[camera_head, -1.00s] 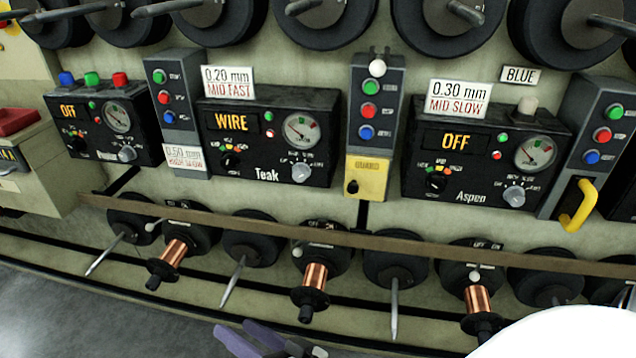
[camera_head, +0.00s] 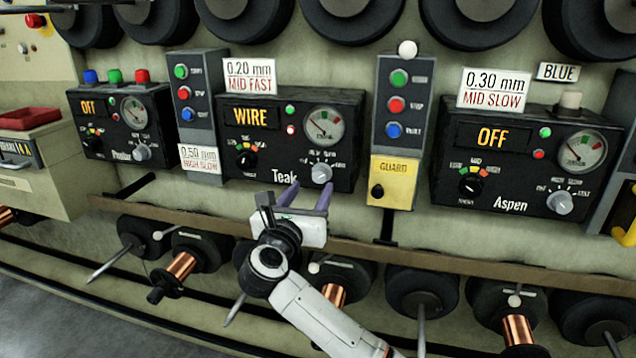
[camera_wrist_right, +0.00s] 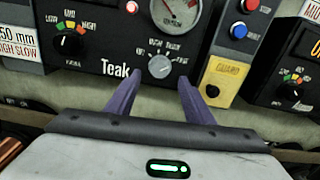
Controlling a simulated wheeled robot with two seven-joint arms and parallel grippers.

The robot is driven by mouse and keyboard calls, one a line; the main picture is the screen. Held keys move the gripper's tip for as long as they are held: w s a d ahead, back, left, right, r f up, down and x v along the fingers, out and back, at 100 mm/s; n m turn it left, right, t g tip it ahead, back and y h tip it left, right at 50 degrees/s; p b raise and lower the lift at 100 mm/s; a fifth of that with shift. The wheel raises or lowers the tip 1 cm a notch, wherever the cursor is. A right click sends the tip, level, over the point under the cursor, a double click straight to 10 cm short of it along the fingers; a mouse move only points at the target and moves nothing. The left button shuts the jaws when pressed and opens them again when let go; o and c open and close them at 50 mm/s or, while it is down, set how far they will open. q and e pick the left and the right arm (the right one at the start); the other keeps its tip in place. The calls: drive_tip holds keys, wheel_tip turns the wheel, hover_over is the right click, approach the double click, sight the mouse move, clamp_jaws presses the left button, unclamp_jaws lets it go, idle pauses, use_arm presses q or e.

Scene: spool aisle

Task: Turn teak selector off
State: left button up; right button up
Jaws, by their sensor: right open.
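The Teak panel (camera_head: 230,178) is a black box whose amber display (camera_head: 251,117) reads WIRE. It carries a black knob (camera_head: 246,160) under coloured marks at left and a grey knob (camera_head: 321,172) under a round gauge at right. My right gripper (camera_head: 306,192) is open and empty, with purple fingers, just below the panel's lower right part. In the right wrist view, the grey knob (camera_wrist_right: 160,66) shows just beyond and between the fingertips (camera_wrist_right: 161,82), apart from them. The black knob (camera_wrist_right: 69,44) is to their left. My left gripper is not in view.
A yellow guard box (camera_head: 394,184) hangs under a button column right of Teak. The Aspen panel (camera_head: 445,205) reads OFF; the leftmost panel (camera_head: 88,147) also reads OFF. A rail (camera_head: 400,252) runs below the panels, with spools and copper coils (camera_head: 181,265) underneath.

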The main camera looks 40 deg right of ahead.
sight(319, 177)
drive_tip(key=x, duration=0.6)
drive_tip(key=shift+w+d+b, duration=0.25)
drive_tip(key=shift+b, duration=0.1)
drive_tip(key=c, duration=1)
